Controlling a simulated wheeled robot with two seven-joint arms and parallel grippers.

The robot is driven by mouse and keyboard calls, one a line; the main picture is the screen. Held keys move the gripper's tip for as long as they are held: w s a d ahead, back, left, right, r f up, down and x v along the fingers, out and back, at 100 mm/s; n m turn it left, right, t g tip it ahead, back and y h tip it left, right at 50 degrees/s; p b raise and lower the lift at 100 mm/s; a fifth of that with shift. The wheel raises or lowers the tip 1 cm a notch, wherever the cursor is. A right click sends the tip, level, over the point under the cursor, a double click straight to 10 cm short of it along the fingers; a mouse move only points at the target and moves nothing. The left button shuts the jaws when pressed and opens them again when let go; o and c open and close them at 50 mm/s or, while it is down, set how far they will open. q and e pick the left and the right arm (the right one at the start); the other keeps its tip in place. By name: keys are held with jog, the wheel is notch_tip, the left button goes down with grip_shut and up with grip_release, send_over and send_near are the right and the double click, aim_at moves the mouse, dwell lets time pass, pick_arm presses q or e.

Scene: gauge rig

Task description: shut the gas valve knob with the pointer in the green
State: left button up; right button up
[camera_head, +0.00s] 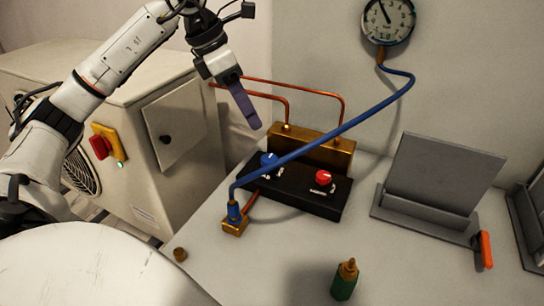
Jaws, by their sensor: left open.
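A black valve block (295,188) stands on the grey bench with a blue knob (269,159) at its left and a red knob (323,177) at its right. The labels are too small to read, so I cannot tell which knob is the gas one. A round gauge (389,20) hangs on the wall at top right, partly cut off by the picture edge. Its dark pointer leans to the upper left; I cannot make out a green band under it. My left gripper (247,112) is open and empty, above and left of the blue knob, touching nothing. My right gripper is out of view.
A blue hose (340,130) runs from the gauge across the block to a brass fitting (235,226). Copper pipes (300,88) rise behind. A green bottle (344,283), small brass cap (180,254) and grey stand (440,180) are on the bench. A cabinet (165,130) stands left.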

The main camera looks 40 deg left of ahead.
aim_at(269, 158)
pick_arm(q)
jog(key=b+x, duration=0.1)
jog(key=x, duration=0.3)
jog(key=b+x, duration=0.1)
jog(key=x, duration=0.4)
jog(key=s+b+x, duration=0.1)
jog(key=x, duration=0.4)
jog(key=shift+a+f, duration=0.2)
jog(key=shift+a, duration=0.1)
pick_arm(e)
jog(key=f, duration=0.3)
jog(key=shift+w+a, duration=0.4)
